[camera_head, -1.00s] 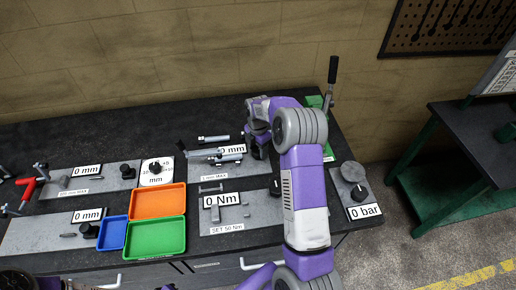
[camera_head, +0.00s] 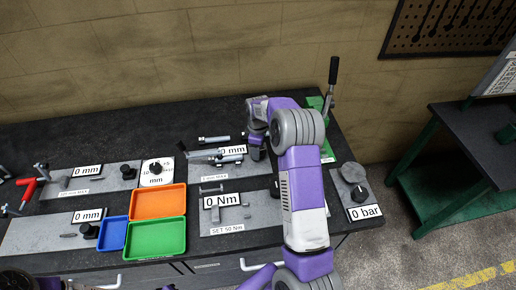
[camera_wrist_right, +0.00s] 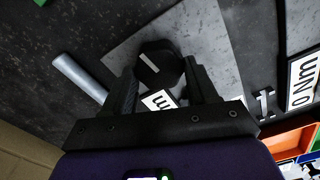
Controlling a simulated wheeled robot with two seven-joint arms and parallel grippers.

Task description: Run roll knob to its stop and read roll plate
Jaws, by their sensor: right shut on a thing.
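My right gripper (camera_wrist_right: 158,85) is shut on a black knob (camera_wrist_right: 155,62) with a pale line on its top, on a grey plate (camera_wrist_right: 205,30). In the head view the right gripper (camera_head: 257,148) is at the right end of the small back-middle plate (camera_head: 232,175). That plate has a "mm MAX" strip (camera_head: 214,177) and a label reading "0 mm" (camera_head: 232,150). In the wrist view a label (camera_wrist_right: 158,100) is partly hidden behind the fingers. My left gripper is not in view.
In front is a plate with a "0 Nm" label (camera_head: 220,200). An orange tray (camera_head: 158,190), a green tray (camera_head: 156,253) and a blue tray (camera_head: 112,218) are to the left. A "0 bar" plate (camera_head: 364,212) and a green jack with an upright handle (camera_head: 333,72) are to the right.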

